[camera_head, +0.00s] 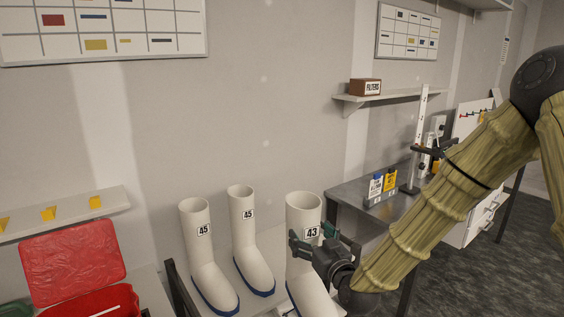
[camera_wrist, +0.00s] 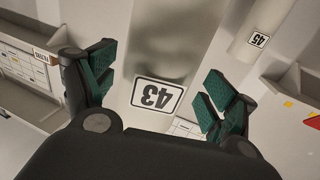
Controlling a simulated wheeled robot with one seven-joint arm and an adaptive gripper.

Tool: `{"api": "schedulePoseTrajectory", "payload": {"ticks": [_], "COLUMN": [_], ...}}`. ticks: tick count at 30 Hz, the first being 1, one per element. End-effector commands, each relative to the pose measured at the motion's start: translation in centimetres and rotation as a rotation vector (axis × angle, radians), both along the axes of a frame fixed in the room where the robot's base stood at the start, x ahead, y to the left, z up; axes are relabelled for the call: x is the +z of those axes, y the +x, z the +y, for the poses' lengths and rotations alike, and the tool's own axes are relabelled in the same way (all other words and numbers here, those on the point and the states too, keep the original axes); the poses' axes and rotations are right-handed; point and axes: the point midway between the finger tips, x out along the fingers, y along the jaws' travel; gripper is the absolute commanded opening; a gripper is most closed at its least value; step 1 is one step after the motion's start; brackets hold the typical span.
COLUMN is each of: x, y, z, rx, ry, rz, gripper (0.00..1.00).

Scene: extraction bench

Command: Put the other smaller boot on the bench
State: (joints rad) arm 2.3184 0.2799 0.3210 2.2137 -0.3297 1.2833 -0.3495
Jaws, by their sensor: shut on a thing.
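My gripper (camera_head: 321,246) is shut on a white boot (camera_head: 303,209) labelled 43, with its green fingers on either side of the upright shaft. In the wrist view the boot's 43 label (camera_wrist: 158,95) sits between the two fingers. The boot's foot runs off the bottom of the head view, so I cannot tell whether its sole touches anything. Two white boots with blue soles, both labelled 45, stand upright on the pale bench (camera_head: 264,258) to the left: a nearer one (camera_head: 198,245) and a farther one (camera_head: 243,225). No second boot labelled 43 shows.
A red open case (camera_head: 72,262) lies at the lower left, below a small shelf with yellow pieces (camera_head: 48,213). A grey side table (camera_head: 350,191) with blue and yellow packs (camera_head: 390,180) stands to the right. A wall shelf holds a FILTERS box (camera_head: 365,87).

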Motion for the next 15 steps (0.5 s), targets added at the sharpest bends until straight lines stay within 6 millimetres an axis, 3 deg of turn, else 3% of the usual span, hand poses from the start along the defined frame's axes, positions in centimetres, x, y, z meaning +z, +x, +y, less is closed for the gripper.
{"api": "schedulePoseTrajectory", "payload": {"ticks": [3,15], "x": [-3.1,-12.1], "y": [-0.7,-2.5], "z": [-1.1,-5.0], "rx": [-0.045,-0.190], "ry": [0.000,0.000], "rz": [0.003,0.001], "gripper": [0.14,0.14]}}
